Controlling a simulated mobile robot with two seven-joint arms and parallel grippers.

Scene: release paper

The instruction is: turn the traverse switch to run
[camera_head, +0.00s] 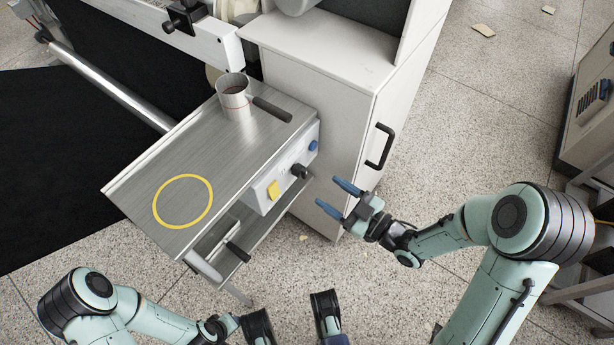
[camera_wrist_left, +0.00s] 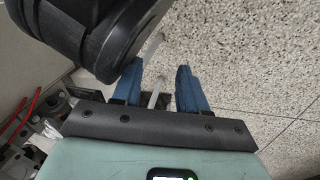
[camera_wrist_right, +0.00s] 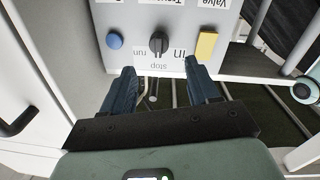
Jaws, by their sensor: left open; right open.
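The traverse switch is a black knob (camera_head: 299,171) on the front of a light grey control box (camera_head: 262,197). In the right wrist view the knob (camera_wrist_right: 159,43) has its ridge upright in the picture, in line with the upside-down word "stop" below it. "run" is printed to its left. My right gripper (camera_head: 338,199) is open and empty, a short way out from the panel and facing the knob. Its fingers (camera_wrist_right: 160,65) show below the knob, apart from it. My left gripper (camera_wrist_left: 160,66) is open and empty above the speckled floor.
A blue button (camera_wrist_right: 115,40) and a yellow switch (camera_wrist_right: 206,46) flank the knob. A white cabinet (camera_head: 345,125) with a black handle (camera_head: 381,147) stands close behind my right gripper.

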